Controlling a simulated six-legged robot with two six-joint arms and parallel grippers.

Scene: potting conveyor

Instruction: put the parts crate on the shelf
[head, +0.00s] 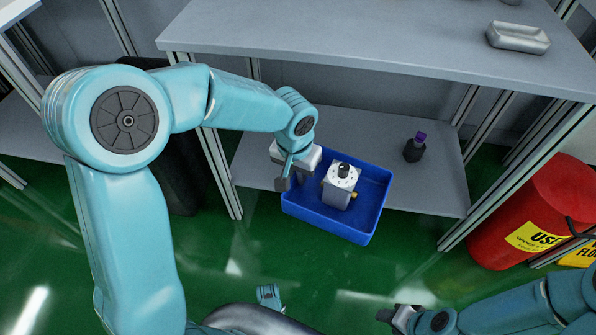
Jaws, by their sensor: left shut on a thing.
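The blue parts crate (372,205) is in the middle of the head view. It holds a grey-white part with a dark knob (341,183). My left gripper (288,178) is shut on the crate's left wall. The crate overlaps the front edge of the grey lower shelf (300,135), with its near side over the green floor in the picture. I cannot tell whether it touches the shelf. My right gripper (392,316) is low in the view, apart from the crate; its jaw opening is unclear.
A dark bottle with a purple cap (414,149) stands on the lower shelf, right of the crate. The grey upper top (370,40) overhangs the shelf and bears a metal tray (518,38). Metal posts flank the shelf. A red drum (535,210) stands at right.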

